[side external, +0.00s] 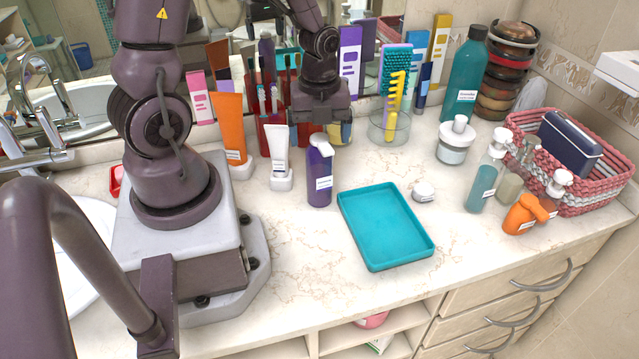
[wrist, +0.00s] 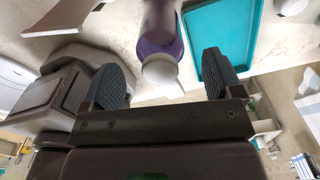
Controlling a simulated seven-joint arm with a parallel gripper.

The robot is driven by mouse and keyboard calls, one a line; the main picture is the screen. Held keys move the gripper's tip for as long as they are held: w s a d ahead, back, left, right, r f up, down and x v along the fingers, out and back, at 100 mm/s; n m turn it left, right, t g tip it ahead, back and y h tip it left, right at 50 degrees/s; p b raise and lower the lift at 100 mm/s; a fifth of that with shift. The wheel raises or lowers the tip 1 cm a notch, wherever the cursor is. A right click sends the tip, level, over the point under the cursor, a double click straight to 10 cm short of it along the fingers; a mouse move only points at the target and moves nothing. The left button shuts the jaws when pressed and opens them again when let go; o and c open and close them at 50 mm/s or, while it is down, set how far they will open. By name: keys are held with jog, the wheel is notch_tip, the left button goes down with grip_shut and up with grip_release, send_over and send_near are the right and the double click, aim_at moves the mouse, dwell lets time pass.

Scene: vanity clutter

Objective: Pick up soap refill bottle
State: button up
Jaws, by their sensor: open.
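The bottle nearest my gripper, which I take to be the soap refill bottle, is a purple bottle (side external: 320,178) with a white pump top and a small label. It stands upright on the counter, left of the teal tray. My gripper (side external: 322,118) is behind and above it in the side view, hanging from my arm. In the wrist view, my two dark finger pads are apart and the purple bottle (wrist: 160,38) shows between them, its pale pump top toward the camera. Nothing is visibly held. The fingertips are hard to make out in the side view.
The empty teal tray (side external: 387,228) lies right of the bottle. A small white tube (side external: 279,150) and an orange tube (side external: 230,125) stand to the left. A clear cup (side external: 389,127) holds combs behind. Pump bottles and a pink basket (side external: 595,195) fill the right; the front counter is clear.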

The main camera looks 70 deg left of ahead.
aim_at(319, 173)
jog(key=shift+d+f, duration=0.1)
jog(key=shift+f, duration=1.7)
jog(key=c, duration=1.5)
jog(key=shift+r, duration=0.1)
